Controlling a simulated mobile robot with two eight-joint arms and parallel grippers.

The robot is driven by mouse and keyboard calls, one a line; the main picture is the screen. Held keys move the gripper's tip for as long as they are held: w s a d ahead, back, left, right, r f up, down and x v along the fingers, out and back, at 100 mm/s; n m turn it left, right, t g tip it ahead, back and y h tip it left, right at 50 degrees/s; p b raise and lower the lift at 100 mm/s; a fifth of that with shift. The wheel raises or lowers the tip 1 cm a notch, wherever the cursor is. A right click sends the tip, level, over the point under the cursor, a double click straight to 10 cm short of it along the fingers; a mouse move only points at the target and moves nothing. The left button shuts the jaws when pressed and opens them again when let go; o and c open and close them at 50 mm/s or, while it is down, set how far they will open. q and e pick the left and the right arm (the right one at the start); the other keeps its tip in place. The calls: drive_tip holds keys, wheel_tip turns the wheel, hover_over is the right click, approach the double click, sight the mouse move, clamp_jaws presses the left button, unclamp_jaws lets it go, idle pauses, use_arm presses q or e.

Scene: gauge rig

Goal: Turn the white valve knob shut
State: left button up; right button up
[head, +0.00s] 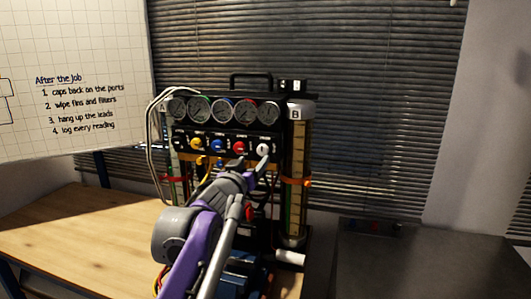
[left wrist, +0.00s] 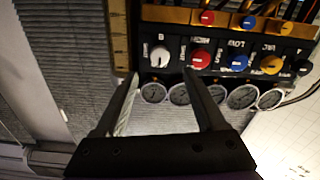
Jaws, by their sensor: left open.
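The white valve knob (head: 263,149) is at the right end of a row of coloured knobs on the black front of the gauge rig (head: 215,131). In the left wrist view the white knob (left wrist: 160,57) shows whole, with a dark mark on its face. My left gripper (head: 259,171) is in front of the rig, just below the white knob in the head view. In the left wrist view its open fingers (left wrist: 161,76) point toward the knob, one to each side, with nothing between them. I cannot tell the exact gap to the knob. My right gripper is not in view.
A red knob (left wrist: 200,59) sits beside the white one, then blue and yellow ones. Several round gauges (head: 222,109) line the rig above the knobs in the head view. A clear column (head: 296,205) stands at the right. The wooden bench (head: 80,235) is bare at left.

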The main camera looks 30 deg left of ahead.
sight(262, 151)
use_arm(q)
drive_tip(key=x, duration=0.9)
drive_tip(key=shift+w+a+f, duration=0.1)
drive_tip(key=shift+w, duration=0.05)
clamp_jaws()
